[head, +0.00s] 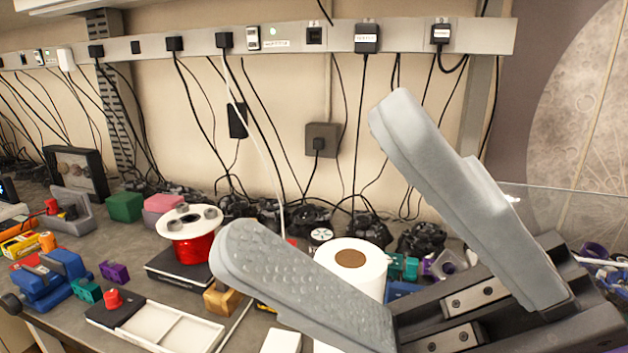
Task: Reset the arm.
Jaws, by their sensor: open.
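My gripper (310,190) is large in the right half of the head view, close to the camera. Its two grey fingers are spread wide apart, with nothing between them. The lower finger's pad has a bumpy surface. The fingers are in front of the workbench (185,292) and hide part of it. Whether the fingers touch anything on the bench cannot be told, but they appear apart from it.
On the bench are a red wire spool (192,247), a white roll (352,262), a blue vise (52,280), a white divided tray (172,328) and a green block (124,207). Cables hang from a power strip (280,38) on the wall. The bench is crowded.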

